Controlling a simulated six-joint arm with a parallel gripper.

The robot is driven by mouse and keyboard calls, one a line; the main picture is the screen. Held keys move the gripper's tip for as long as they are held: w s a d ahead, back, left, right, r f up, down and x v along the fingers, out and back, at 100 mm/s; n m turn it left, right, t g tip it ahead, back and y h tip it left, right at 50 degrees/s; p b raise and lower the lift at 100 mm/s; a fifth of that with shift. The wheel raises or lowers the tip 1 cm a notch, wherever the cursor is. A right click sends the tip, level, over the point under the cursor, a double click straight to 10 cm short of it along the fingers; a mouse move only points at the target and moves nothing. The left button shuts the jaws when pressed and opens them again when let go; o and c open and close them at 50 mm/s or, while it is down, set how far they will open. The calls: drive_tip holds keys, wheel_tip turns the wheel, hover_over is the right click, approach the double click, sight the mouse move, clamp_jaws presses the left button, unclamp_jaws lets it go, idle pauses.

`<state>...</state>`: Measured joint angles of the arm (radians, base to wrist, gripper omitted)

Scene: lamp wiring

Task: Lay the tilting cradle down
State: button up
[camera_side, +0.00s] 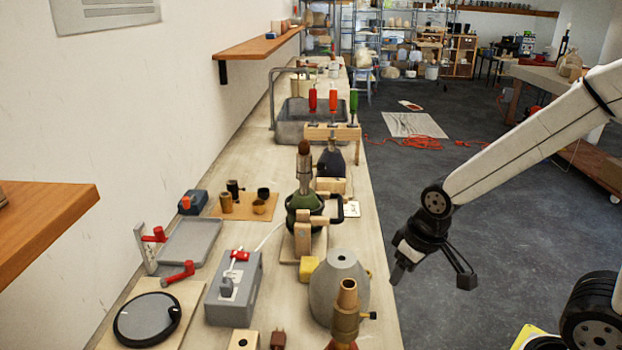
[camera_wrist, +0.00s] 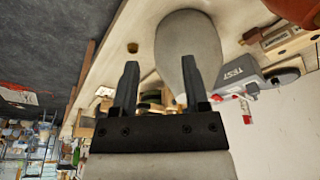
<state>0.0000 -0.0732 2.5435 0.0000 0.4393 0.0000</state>
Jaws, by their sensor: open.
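What looks like the tilting cradle is a wooden stand (camera_side: 303,238) with an upright post and a black curved handle (camera_side: 338,211), standing mid-bench in the side view. A dark green lamp body (camera_side: 304,202) with a brown top stands upright at it. The post and handle hide part of the green body. My gripper (camera_side: 432,278) is open and empty, off the right edge of the bench over the floor, apart from the cradle. In the wrist view, my gripper (camera_wrist: 160,88) shows two spread fingers with nothing held; I cannot make out the cradle clearly there.
A grey rounded lamp body (camera_side: 338,287) stands between my gripper and the grey test box (camera_side: 234,290); it also shows in the wrist view (camera_wrist: 188,45). A brass-coloured fitting (camera_side: 346,312) stands in front. Screwdrivers in a wooden rack (camera_side: 332,132) stand behind.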

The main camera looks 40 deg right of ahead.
drive_tip(key=shift+w+v, duration=0.3)
drive_tip(key=shift+v, duration=1.05)
drive_tip(key=m+t+y, duration=0.9)
drive_tip(key=y, duration=0.2)
hover_over(341, 206)
drive_tip(key=f+v, duration=0.1)
drive_tip(key=v, duration=0.5)
drive_tip(key=shift+g, duration=0.3)
wheel_tip(341, 206, down, 6)
drive_tip(key=shift+f, duration=0.25)
drive_tip(key=shift+a+f, duration=0.1)
drive_tip(key=shift+f, duration=0.3)
drive_tip(key=x, duration=0.7)
drive_tip(key=shift+w+a, duration=0.25)
